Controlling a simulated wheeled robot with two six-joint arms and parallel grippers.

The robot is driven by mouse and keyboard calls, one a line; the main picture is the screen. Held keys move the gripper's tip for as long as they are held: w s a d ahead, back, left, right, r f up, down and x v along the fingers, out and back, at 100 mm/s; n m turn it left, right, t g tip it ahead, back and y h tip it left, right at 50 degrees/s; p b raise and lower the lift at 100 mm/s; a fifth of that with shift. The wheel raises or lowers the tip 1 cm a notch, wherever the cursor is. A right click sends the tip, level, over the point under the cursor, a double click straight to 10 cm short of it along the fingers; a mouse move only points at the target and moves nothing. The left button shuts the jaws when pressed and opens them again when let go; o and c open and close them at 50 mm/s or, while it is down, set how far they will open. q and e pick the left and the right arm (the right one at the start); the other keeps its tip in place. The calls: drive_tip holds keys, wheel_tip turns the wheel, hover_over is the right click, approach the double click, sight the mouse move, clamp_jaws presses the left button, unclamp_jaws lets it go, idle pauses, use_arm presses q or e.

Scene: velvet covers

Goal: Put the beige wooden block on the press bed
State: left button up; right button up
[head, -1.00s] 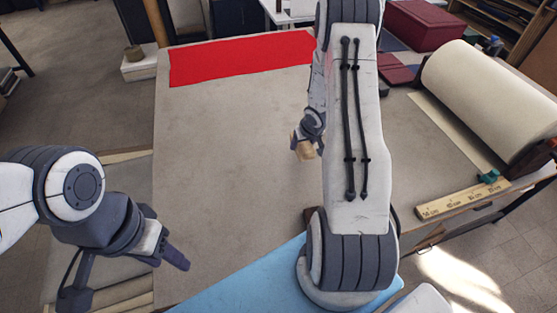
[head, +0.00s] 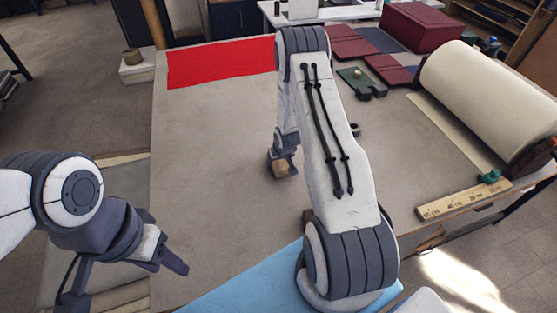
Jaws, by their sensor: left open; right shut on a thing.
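The beige wooden block (head: 276,169) is between the fingers of my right gripper (head: 286,167), which is shut on it. My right gripper hangs over the middle of the large grey table (head: 215,135), and its arm partly hides it. I cannot tell the block's exact height above the table. My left gripper (head: 170,262) is open and empty at the table's lower left edge.
A red cloth (head: 220,63) lies at the back left and a blue sheet (head: 235,287) at the front. Dark red covers (head: 390,68), a red box (head: 420,27), a large beige roll (head: 490,95) and a wooden ruler (head: 460,198) are on the right. The left middle is clear.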

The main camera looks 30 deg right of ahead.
drive_tip(key=shift+f, duration=0.1)
drive_tip(key=o, duration=1.1)
drive_tip(key=shift+f, duration=0.1)
drive_tip(key=shift+c, duration=0.2)
drive_tip(key=o, duration=0.4)
